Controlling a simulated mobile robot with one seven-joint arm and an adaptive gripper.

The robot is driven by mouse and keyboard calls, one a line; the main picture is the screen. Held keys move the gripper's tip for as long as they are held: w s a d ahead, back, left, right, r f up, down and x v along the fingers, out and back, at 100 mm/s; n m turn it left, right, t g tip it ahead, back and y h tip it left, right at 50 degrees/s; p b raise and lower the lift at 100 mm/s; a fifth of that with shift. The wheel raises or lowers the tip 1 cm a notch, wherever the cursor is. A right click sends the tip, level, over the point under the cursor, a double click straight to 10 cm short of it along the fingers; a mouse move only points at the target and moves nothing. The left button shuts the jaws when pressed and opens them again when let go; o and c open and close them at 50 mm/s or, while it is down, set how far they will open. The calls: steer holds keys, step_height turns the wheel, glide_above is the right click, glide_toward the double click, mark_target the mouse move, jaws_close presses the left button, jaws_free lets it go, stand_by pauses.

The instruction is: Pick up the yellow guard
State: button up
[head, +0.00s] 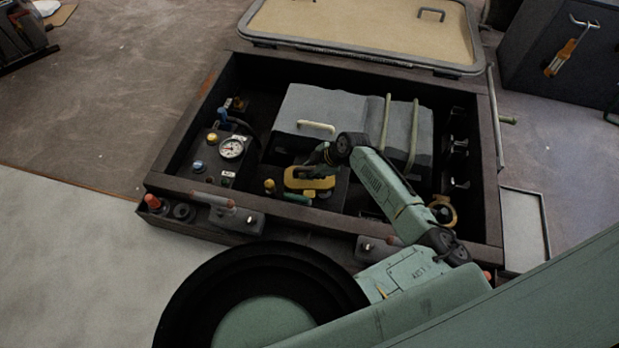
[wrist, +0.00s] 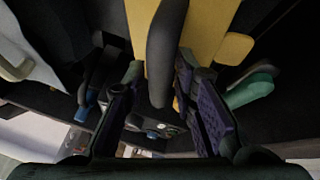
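My gripper (head: 316,157) reaches down at the guard from the right and above. In the wrist view my gripper (wrist: 160,72) is open, its two fingers on either side of the handle's end. A gap shows on the left; whether the right finger touches cannot be told.
A grey covered box (head: 345,115) with straps and a light handle stands behind the guard. A gauge panel (head: 231,148) is to the left. A green-handled tool (head: 296,199) lies just in front. The compartment's dark rim (head: 330,218) surrounds everything.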

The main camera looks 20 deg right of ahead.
jaws_close()
stand_by(0.7)
